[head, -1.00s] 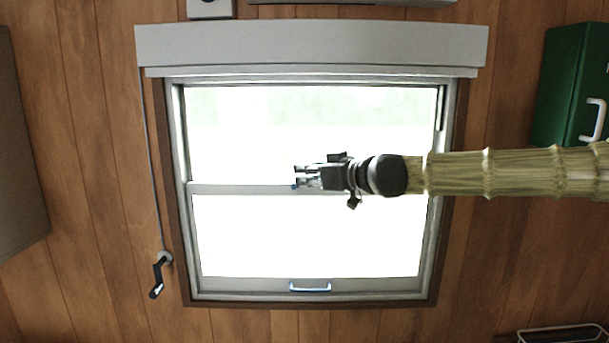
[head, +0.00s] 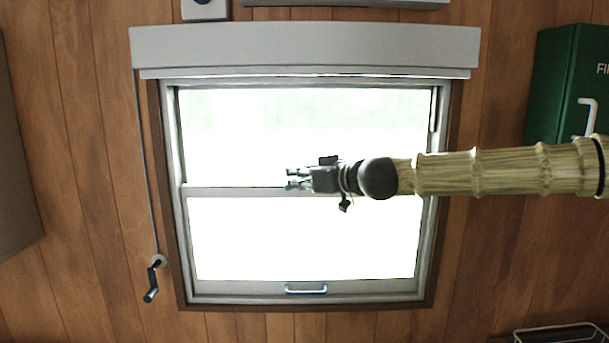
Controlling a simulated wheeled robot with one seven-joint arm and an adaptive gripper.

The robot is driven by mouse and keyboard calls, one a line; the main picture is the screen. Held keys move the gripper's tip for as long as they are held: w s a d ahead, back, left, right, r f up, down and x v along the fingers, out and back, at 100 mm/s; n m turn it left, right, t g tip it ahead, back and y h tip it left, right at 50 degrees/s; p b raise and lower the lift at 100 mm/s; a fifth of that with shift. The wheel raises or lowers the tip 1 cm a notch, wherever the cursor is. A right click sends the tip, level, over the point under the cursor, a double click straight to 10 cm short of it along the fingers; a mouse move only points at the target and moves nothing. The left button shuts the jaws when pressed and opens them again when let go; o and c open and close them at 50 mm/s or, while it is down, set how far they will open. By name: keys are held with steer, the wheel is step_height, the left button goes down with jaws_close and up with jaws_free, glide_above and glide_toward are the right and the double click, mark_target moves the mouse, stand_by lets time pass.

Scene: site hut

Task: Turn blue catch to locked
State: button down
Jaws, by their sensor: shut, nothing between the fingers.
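The window (head: 183,245) has two sashes with a pale meeting rail (head: 230,191) across its middle. A small bit of blue, seemingly the blue catch (head: 289,187), shows on this rail at my fingertips; most of it is hidden behind my gripper, so its turn cannot be read. My gripper (head: 291,180) reaches in from the right, pointing left, with its fingers shut and empty. Its tips overlap the catch in the picture; whether they touch it, I cannot tell.
A blue handle (head: 306,290) sits on the bottom rail. A blind housing (head: 305,48) spans the top, with a crank (head: 152,283) hanging at left. A green cabinet (head: 562,85) is at upper right, and a wire basket (head: 558,333) at lower right.

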steer(key=shift+a+r+b+v, duration=0.55)
steer(key=shift+r+v, duration=0.85)
steer(key=shift+v, duration=4.95)
step_height(320, 180, down, 26)
steer(key=a+m+g+h, duration=0.1)
steer(key=m+g+h, duration=0.2)
steer(key=s+d+f+m+g+h, duration=0.1)
steer(key=s+f, duration=0.3)
steer(key=f, duration=0.6)
steer(key=s+f+m+g+h+b, duration=0.15)
steer(key=s+f, duration=0.25)
steer(key=f, duration=0.7)
steer(key=s+d+f+m+g+h, duration=0.1)
steer(key=s+f, duration=0.3)
steer(key=f, duration=0.6)
steer(key=s+d+f+g+h, duration=0.1)
steer(key=s+d+f, duration=0.2)
steer(key=s+f, duration=0.4)
steer(key=s+d+f+m+g+h, duration=0.1)
steer(key=s+f, duration=0.6)
steer(key=s, duration=0.7)
steer(key=s+d+f+m+g+h, duration=0.1)
steer(key=s+d+f+g+h, duration=0.1)
steer(key=s+d+f, duration=0.3)
steer(key=s+f+g+b, duration=0.1)
steer(key=s+f, duration=0.2)
steer(key=s, duration=0.2)
steer(key=shift+s, duration=0.35)
